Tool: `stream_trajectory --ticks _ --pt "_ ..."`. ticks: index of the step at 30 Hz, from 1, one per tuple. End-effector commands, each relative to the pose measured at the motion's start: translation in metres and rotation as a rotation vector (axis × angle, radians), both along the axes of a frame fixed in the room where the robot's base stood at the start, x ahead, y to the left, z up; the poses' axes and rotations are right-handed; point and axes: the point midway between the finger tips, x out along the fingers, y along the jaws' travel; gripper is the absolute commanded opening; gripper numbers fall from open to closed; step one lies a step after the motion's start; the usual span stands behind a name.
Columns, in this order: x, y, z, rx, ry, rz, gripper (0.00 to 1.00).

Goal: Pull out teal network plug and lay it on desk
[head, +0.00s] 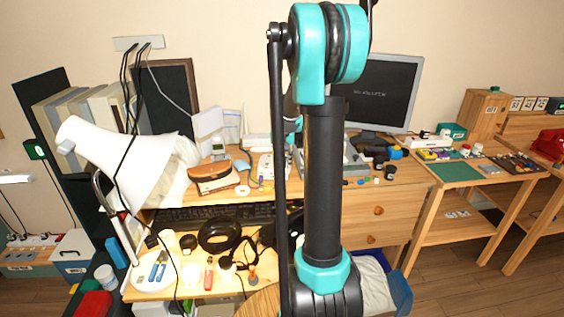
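I cannot pick out the teal network plug in the head view; it is either too small to tell or hidden. The wooden desk (407,174) stands against the wall, with its middle behind my arm. A white box-like device (257,141) sits at the back of the desk, just left of my arm, and its right part is covered. A small blue-grey item (242,166) with a thin cord lies in front of it. My gripper does not show; my raised arm blocks the middle of the view.
A white lamp (120,150) leans over the desk's left side. A brown dial phone (210,172), a cordless handset (218,147) and a monitor (385,92) stand on the desk. Black cables hang from a wall strip (138,43). A lower shelf holds tools and a tape roll (219,235).

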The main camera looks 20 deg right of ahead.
Motion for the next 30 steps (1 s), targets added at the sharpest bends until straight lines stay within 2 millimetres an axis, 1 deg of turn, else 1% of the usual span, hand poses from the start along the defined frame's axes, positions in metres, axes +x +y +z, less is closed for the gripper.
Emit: stream_trajectory --ticks 12,18,24,30 --pt "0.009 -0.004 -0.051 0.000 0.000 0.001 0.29" --pt "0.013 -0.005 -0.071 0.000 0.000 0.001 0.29" --pt "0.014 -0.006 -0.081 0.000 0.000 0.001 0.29" --pt "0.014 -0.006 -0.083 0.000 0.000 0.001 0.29"
